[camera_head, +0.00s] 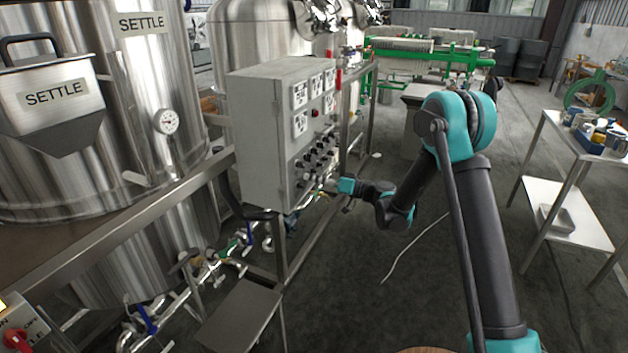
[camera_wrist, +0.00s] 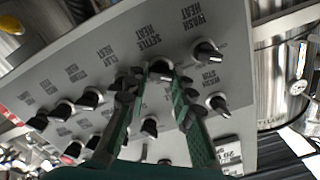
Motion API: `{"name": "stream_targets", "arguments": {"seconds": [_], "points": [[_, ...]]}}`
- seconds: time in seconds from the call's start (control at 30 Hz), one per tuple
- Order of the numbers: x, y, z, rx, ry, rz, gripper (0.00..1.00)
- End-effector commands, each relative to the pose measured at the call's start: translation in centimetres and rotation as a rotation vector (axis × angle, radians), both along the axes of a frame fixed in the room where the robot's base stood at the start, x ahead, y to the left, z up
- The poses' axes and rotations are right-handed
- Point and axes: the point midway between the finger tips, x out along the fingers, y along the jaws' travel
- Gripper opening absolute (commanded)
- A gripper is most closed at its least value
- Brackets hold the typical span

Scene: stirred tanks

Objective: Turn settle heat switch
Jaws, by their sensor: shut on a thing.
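The grey control box (camera_head: 255,140) stands left of my arm in the head view, with rows of black knobs on its face. In the wrist view its panel (camera_wrist: 110,40) fills the picture at a tilt. The settle heat switch (camera_wrist: 160,68) is a black knob below the SETTLE HEAT label (camera_wrist: 143,38). My gripper (camera_wrist: 156,82) has its two green fingers on either side of this knob and is shut on it. In the head view my gripper (camera_head: 328,188) is at the lower part of the panel, and the knob is hidden there.
A side table (camera_head: 570,150) stands right; the floor between is mostly clear.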

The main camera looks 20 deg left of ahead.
Motion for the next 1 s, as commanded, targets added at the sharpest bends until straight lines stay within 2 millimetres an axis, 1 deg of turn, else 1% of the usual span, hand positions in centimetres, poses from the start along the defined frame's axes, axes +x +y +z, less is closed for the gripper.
{"name": "stream_targets", "arguments": {"seconds": [0.6, 0.8, 1.0], "points": [[0.17, -0.06, -0.17, 0.035, 0.453, -0.001, 0.00], [0.19, -0.08, -0.21, 0.043, 0.541, -0.001, 0.00], [0.20, -0.09, -0.23, 0.046, 0.581, -0.001, 0.00]]}}
